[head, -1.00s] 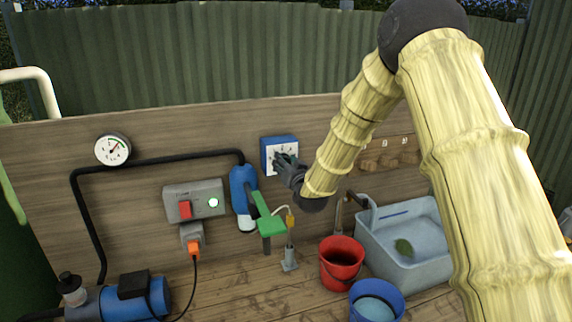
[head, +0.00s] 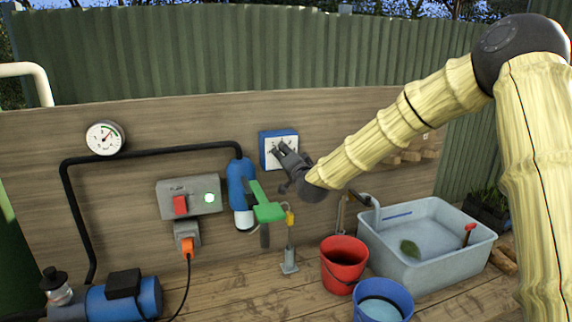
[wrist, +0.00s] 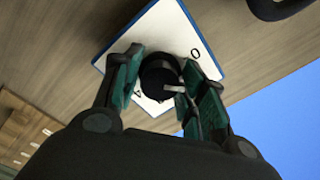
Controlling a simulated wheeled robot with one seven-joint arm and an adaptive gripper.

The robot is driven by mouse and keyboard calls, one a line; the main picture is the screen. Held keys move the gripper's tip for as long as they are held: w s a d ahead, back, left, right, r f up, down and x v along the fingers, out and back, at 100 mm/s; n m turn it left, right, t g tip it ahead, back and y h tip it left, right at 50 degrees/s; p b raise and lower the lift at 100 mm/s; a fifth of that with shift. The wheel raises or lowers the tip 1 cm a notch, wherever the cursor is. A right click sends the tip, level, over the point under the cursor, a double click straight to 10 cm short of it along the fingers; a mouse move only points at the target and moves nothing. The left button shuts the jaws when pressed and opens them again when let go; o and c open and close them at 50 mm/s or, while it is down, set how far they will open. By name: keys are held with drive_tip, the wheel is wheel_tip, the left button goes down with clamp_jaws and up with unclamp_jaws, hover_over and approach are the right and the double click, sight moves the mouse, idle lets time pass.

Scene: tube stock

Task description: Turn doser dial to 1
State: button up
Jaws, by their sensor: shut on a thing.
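The doser is a blue-edged box with a white face (head: 266,148) on the wooden back board. In the wrist view its white face (wrist: 166,30) shows a 0 at upper right and a 4 at lower left. Its black round dial knob (wrist: 158,72) has a pale pointer mark on its right side. My gripper (head: 282,152) is at the box; in the wrist view its teal-padded fingers (wrist: 160,82) are shut around the knob, one on each side. The other digits are hidden or unreadable, so I cannot tell the exact setting.
A blue pipe fitting with a green handle (head: 268,212) is left of and below my gripper. A grey switch box (head: 205,198) with a lit green lamp is further left. Below are a red bucket (head: 343,270), a blue bucket (head: 398,292) and a grey basin (head: 430,272).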

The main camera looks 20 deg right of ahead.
drive_tip(key=shift+f+m+b, duration=0.2)
drive_tip(key=shift+m+b, duration=0.1)
drive_tip(key=shift+m, duration=0.1)
drive_tip(key=o, duration=0.8)
drive_tip(key=shift+o, duration=0.2)
drive_tip(key=shift+r, duration=0.1)
drive_tip(key=s, duration=1.2)
drive_tip(key=shift+d, duration=0.25)
